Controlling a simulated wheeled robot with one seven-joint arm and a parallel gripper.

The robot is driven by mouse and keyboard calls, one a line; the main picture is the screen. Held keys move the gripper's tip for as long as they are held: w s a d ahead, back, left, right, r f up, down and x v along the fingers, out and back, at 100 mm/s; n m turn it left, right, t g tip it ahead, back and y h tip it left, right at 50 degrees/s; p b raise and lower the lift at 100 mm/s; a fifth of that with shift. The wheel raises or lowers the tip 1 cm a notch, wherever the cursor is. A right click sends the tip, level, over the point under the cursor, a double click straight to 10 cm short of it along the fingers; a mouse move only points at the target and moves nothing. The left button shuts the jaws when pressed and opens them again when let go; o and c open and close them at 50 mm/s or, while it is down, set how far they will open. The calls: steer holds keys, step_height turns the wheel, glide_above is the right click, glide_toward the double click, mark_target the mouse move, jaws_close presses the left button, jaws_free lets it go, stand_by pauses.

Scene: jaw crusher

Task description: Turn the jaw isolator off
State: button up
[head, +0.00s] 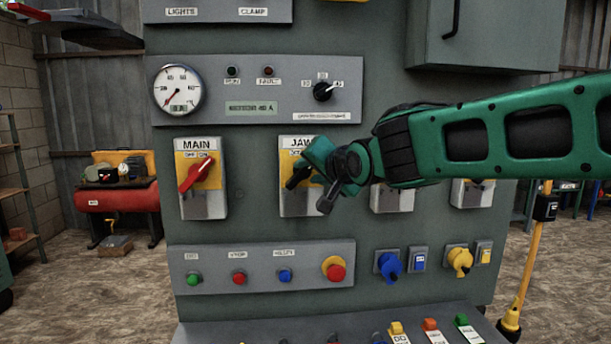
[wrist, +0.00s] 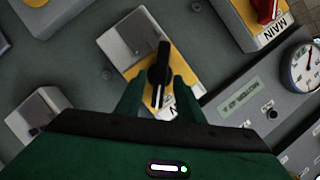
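The jaw isolator (head: 298,206) is a grey box with a yellow plate on the panel front, labelled JAW, and its label is partly covered by my gripper. Its black rotary handle (head: 296,179) slants from lower left to upper right in the head view. In the wrist view the black handle (wrist: 160,74) stands between the two green fingers of my gripper (wrist: 157,88). Yellow plate shows on both sides of the handle, so the fingers look apart from it. My gripper (head: 316,165) is at the isolator's upper right in the head view.
The MAIN isolator (head: 202,200), with a red slanted handle, is left of the jaw one. More isolator boxes (head: 392,199) stand to the right, partly behind my arm. A gauge panel (head: 258,92) is above, and a push-button panel (head: 262,280) is below.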

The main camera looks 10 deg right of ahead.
mark_target(301, 172)
steer(key=shift+x, duration=1.3)
jaws_close()
steer(key=n+h, duration=0.2)
steer(key=n, duration=0.1)
steer(key=shift+a+g, duration=0.15)
steer(key=shift+g, duration=0.15)
steer(key=n+h, duration=0.1)
steer(key=n, duration=0.2)
steer(key=shift+a+h, duration=0.2)
steer(key=shift+h, duration=0.2)
steer(key=n+h, duration=0.2)
steer(key=n, duration=0.1)
steer(key=shift+a+n+h, duration=0.2)
steer(key=shift+n+h, duration=0.1)
steer(key=shift+a+n+h, duration=0.1)
steer(key=shift+n+h, duration=0.7)
steer(key=shift+n, duration=0.6)
